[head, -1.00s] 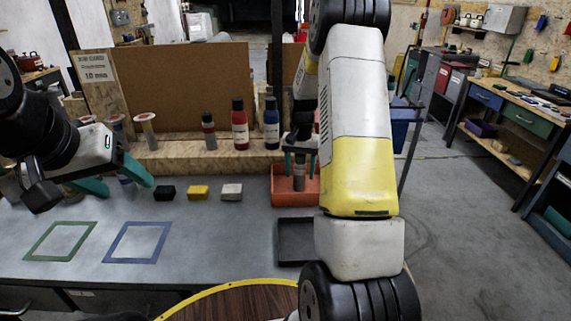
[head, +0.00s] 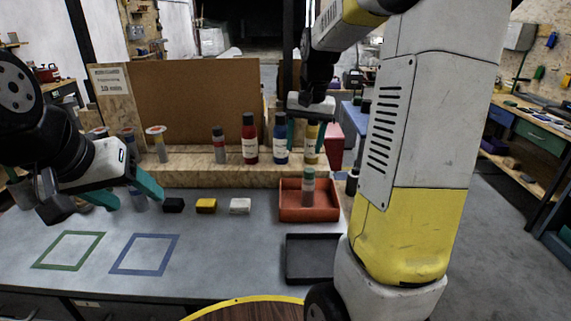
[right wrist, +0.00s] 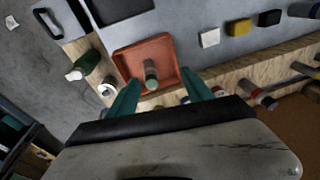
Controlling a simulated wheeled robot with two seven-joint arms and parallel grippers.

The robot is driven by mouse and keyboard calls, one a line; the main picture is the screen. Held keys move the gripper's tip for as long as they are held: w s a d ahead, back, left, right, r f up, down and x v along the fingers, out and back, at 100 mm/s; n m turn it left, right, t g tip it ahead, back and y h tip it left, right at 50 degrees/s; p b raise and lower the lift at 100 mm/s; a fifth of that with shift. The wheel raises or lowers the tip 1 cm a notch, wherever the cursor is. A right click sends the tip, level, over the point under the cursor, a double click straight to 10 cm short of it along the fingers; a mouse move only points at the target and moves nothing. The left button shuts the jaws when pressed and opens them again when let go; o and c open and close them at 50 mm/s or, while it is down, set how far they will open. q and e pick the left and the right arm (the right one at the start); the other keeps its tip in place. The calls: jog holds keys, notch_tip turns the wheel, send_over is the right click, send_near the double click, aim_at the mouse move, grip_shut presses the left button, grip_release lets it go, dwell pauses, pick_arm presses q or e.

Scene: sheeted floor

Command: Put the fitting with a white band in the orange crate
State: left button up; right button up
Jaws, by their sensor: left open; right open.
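A grey cylindrical fitting with a green top (head: 308,187) stands upright inside the orange crate (head: 322,215) in the head view. It also shows in the right wrist view (right wrist: 151,75), inside the crate (right wrist: 127,59). Its bands are too small to tell their colours surely. My right gripper (head: 306,148) is open and empty above and behind the fitting, apart from it. Its two green fingers show at the bottom of the right wrist view (right wrist: 165,92). My left gripper (head: 138,200) is open at the left, over the bench.
A black tray (head: 312,277) lies in front of the crate. Black, yellow and white blocks (head: 240,206) sit left of it. Red (head: 249,142) and blue bottles (head: 281,137) and other containers stand on the wooden ledge behind. Green and blue squares (head: 144,270) mark clear bench.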

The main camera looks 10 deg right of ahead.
jog(key=s+a+r+n+t, duration=0.1)
jog(key=s+a, duration=0.1)
jog(key=s, duration=0.4)
jog(key=s+a+r+n+t+y, duration=0.1)
jog(key=s+a+r+n+t, duration=0.1)
jog(key=s, duration=0.5)
jog(key=s+a+r+n+t, duration=0.1)
jog(key=s+a, duration=0.3)
jog(key=s, duration=0.3)
jog(key=shift+s+r+y, duration=0.25)
jog(key=shift+y, duration=0.05)
jog(key=shift+a, duration=0.1)
